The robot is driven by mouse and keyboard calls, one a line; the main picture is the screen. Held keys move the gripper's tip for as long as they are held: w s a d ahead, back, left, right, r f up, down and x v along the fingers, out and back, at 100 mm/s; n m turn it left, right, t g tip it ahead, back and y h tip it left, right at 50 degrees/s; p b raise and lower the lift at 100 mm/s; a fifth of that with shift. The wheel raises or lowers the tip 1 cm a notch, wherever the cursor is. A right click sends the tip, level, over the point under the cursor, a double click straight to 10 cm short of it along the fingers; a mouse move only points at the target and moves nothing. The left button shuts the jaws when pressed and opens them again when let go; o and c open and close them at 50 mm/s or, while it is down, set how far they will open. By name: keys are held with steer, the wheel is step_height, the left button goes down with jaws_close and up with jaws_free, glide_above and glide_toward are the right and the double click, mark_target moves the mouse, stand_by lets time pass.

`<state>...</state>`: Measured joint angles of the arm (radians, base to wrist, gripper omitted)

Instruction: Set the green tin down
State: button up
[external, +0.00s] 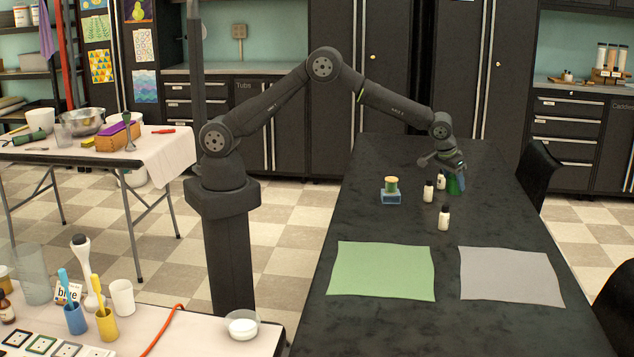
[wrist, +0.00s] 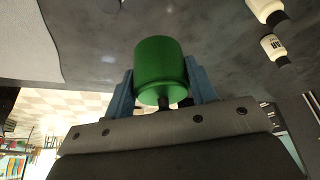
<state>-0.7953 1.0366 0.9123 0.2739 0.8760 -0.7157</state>
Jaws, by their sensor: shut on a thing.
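The green tin (wrist: 160,68) sits between the two blue fingers of my gripper (wrist: 161,82), which is shut on it. In the external view the green tin (external: 456,185) shows dark green below my gripper (external: 452,172), at the far part of the black table. It is partly hidden by the gripper. I cannot tell whether its base touches the table. A green mat (external: 380,271) and a grey mat (external: 511,276) lie flat and bare on the near part of the table.
The table (external: 400,225) is clear around the mats.

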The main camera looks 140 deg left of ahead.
steer(key=s+d+n+g, duration=0.2)
steer(key=d+n, duration=0.3)
steer(key=d, duration=1.7)
steer(key=s+d+n+g+h, duration=0.1)
steer(key=s+d+n, duration=0.2)
steer(key=s+d, duration=0.5)
steer(key=s+d+n+g, duration=0.1)
steer(key=s+d+n, duration=0.1)
steer(key=s+d, duration=0.6)
steer(key=a+f, duration=0.2)
steer(key=a, duration=0.1)
steer(key=a+f, duration=0.2)
steer(key=a, duration=0.1)
steer(key=a+f, duration=0.2)
steer(key=a, duration=0.1)
steer(key=shift+w+f, duration=0.3)
steer(key=shift+f, duration=2.05)
steer(key=shift+f, duration=0.1)
steer(key=o, duration=1.1)
